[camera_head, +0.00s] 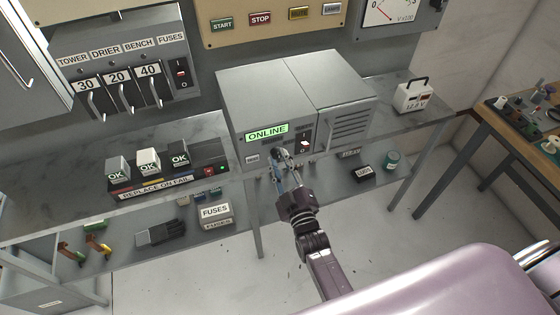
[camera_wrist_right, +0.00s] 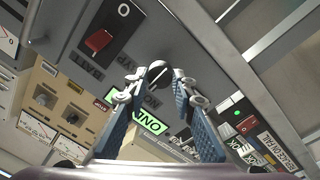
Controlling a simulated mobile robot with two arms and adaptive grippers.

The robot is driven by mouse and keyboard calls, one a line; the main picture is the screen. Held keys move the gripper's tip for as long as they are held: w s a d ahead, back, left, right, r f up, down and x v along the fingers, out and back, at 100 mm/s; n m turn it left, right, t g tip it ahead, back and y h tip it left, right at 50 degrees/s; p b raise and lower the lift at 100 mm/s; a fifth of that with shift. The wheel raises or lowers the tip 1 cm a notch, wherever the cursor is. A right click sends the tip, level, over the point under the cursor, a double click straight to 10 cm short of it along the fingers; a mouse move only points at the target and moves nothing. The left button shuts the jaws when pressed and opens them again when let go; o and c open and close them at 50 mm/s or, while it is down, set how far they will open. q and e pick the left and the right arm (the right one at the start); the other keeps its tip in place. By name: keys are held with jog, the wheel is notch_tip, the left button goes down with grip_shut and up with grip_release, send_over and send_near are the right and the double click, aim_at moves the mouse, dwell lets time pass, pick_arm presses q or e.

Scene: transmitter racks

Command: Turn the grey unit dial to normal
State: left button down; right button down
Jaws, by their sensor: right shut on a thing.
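The grey unit (camera_head: 265,95) stands on the shelf at centre in the head view, with a lit green display (camera_head: 267,132) reading ONLINE. Its dial (camera_wrist_right: 158,73) is a small dark round knob with a pale pointer mark on the front panel. My right gripper (camera_head: 282,157) reaches up to the panel below the display and is shut on the dial. In the wrist view its blue fingers (camera_wrist_right: 160,84) stand on either side of the knob. Labels BATT, BYP and a partly hidden one starting NO lie around the dial. My left gripper is not in view.
A red rocker switch (camera_wrist_right: 99,40) sits close to the dial on the same panel. To the left is a fuse tray (camera_head: 168,183) with several blocks marked OK. A white 12.0 V box (camera_head: 413,97) stands to the right. Shelf space between is clear.

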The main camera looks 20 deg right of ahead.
jog(key=c, duration=1.6)
grip_release()
jog(key=s, duration=1.2)
jog(key=shift+f, duration=0.35)
jog(key=s+a+f+m+g, duration=0.1)
jog(key=s+f+g, duration=0.25)
jog(key=f, duration=0.65)
jog(key=s+f+m+g+y, duration=0.1)
jog(key=s+f+g, duration=0.3)
jog(key=f, duration=0.6)
jog(key=s+a+f+m+g, duration=0.1)
jog(key=s+f+g, duration=0.1)
jog(key=s+f, duration=0.65)
jog(key=s+d+f+m+g, duration=0.1)
jog(key=s+d+f+g, duration=0.1)
jog(key=s+f, duration=0.3)
jog(key=s+d+f+g, duration=0.3)
jog(key=s+f, duration=0.3)
jog(key=s, duration=0.3)
jog(key=s+d+f+m+g+h, duration=0.1)
jog(key=s+d+f+g, duration=0.2)
jog(key=s+f, duration=0.2)
jog(key=s, duration=0.3)
jog(key=shift+d+f+m, duration=0.2)
jog(key=shift+m, duration=0.1)
